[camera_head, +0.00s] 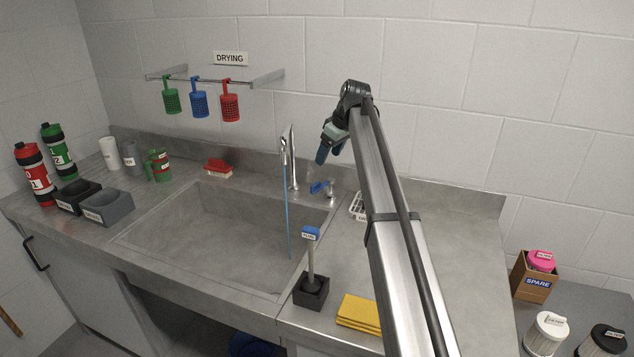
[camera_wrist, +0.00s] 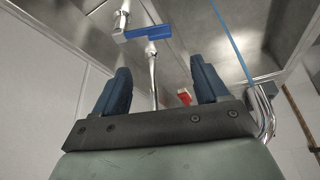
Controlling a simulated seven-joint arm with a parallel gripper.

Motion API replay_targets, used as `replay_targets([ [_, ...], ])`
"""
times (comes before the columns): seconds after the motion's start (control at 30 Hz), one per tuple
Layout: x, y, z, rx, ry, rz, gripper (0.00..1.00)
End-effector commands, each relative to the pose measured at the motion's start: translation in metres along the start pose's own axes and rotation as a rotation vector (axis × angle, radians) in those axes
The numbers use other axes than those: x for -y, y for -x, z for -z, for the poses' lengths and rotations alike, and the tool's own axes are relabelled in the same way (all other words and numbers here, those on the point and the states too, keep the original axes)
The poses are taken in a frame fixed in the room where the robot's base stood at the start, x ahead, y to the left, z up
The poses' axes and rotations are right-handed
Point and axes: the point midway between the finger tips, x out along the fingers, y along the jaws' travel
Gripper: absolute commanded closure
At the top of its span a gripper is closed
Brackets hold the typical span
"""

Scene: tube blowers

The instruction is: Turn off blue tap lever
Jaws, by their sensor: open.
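The blue tap lever (camera_head: 320,187) sits on a chrome fitting at the sink's back right corner, beside the tall chrome tap (camera_head: 291,160). A thin blue stream of water (camera_head: 287,225) runs from the spout into the sink. My gripper (camera_head: 329,153) is above and behind the lever in the head view, apart from it. In the wrist view, a blue bar that looks like the lever (camera_wrist: 148,34) shows beyond the fingertips. The gripper (camera_wrist: 158,66) is open, with nothing between its fingers. The stream also shows in the wrist view (camera_wrist: 231,38).
A plunger (camera_head: 311,262) with a blue labelled top stands in a dark block at the sink's right edge. A yellow cloth (camera_head: 359,314) lies to its right. A white rack (camera_head: 358,206) is partly hidden by my arm. A red brush (camera_head: 218,168) lies behind the sink.

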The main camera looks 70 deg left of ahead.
Motion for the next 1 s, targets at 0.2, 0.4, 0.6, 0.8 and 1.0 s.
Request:
replay_targets([
  [0.2,0.000,-0.036,-0.001,0.002,-0.002,0.001,0.27],
  [0.4,0.000,-0.071,0.000,0.002,-0.003,0.001,0.27],
  [0.6,0.001,-0.102,0.000,0.002,-0.003,0.001,0.27],
  [0.8,0.000,-0.121,0.000,0.001,-0.004,0.001,0.27],
  [1.0,0.000,-0.127,0.000,0.001,-0.004,0.000,0.27],
])
